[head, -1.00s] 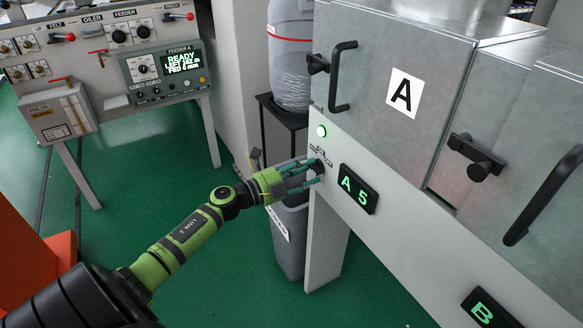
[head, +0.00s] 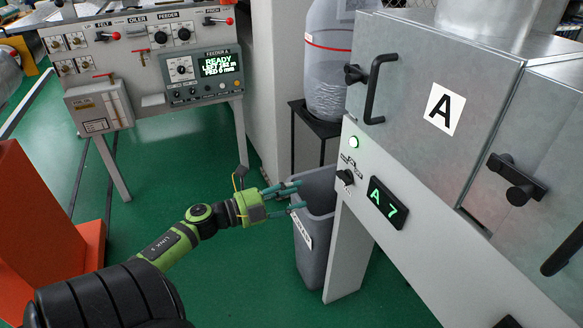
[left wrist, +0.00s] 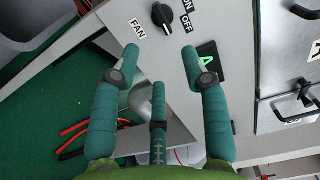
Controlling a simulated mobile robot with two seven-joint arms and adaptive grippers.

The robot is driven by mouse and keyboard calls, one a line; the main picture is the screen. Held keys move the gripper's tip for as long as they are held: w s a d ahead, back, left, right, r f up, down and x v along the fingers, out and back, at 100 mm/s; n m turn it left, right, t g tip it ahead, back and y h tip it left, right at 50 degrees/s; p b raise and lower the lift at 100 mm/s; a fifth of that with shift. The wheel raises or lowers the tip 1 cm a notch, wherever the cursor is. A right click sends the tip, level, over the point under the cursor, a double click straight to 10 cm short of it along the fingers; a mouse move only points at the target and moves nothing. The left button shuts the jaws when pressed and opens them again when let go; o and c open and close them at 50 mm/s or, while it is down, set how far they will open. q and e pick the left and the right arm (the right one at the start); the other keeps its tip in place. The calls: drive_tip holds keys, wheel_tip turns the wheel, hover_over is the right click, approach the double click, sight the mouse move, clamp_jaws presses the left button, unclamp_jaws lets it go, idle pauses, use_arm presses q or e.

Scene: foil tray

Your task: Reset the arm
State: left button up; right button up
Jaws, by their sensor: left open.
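My left arm comes in from the lower left of the head view, and my left gripper (head: 296,195) is open and empty. Its teal fingers are in front of the grey bin's rim, left of the cabinet marked A (head: 438,80). In the left wrist view the gripper (left wrist: 165,70) has its fingers spread, pointing at the cabinet's panel. The black fan knob (head: 345,177) is on that panel, apart from the fingers; it also shows in the left wrist view (left wrist: 162,16). My right gripper is out of view.
A grey bin (head: 317,262) stands just beside the gripper. A feeder console (head: 150,75) stands at the back left. A plastic bottle (head: 329,88) sits on a black stand. Orange structure (head: 35,215) is at the left; green floor (head: 235,285) is open below.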

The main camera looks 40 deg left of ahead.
use_arm(q)
drive_tip(key=shift+f, duration=0.1)
idle(0.3)
drive_tip(key=s+a+f+n+g+y+p, duration=0.1)
drive_tip(key=s+a+f+n+y+p, duration=0.15)
drive_tip(key=f+n, duration=0.4)
drive_tip(key=s+a+f+n+g+y+p, duration=0.15)
drive_tip(key=f+n+y, duration=0.25)
drive_tip(key=f, duration=0.5)
drive_tip(key=s+d+f+n+g+y+p, duration=0.1)
drive_tip(key=s+d+f+n+g+p, duration=0.15)
drive_tip(key=s+f, duration=0.4)
drive_tip(key=s+d+f+n+g+y+p, duration=0.1)
drive_tip(key=s+d+f+n+g, duration=0.2)
drive_tip(key=f, duration=0.6)
drive_tip(key=s+d+f+n+g+p, duration=0.1)
drive_tip(key=s+d+f+n+g, duration=0.1)
drive_tip(key=s+d+f, duration=0.3)
drive_tip(key=s+d+f+n+g+h+p, duration=0.1)
drive_tip(key=s+d+f+g, duration=0.4)
drive_tip(key=s+d, duration=0.6)
drive_tip(key=s+n+p, duration=0.1)
drive_tip(key=s, duration=0.7)
drive_tip(key=shift+s+d+f+g, duration=0.15)
drive_tip(key=shift+s+d+g, duration=0.15)
drive_tip(key=shift+s, duration=0.05)
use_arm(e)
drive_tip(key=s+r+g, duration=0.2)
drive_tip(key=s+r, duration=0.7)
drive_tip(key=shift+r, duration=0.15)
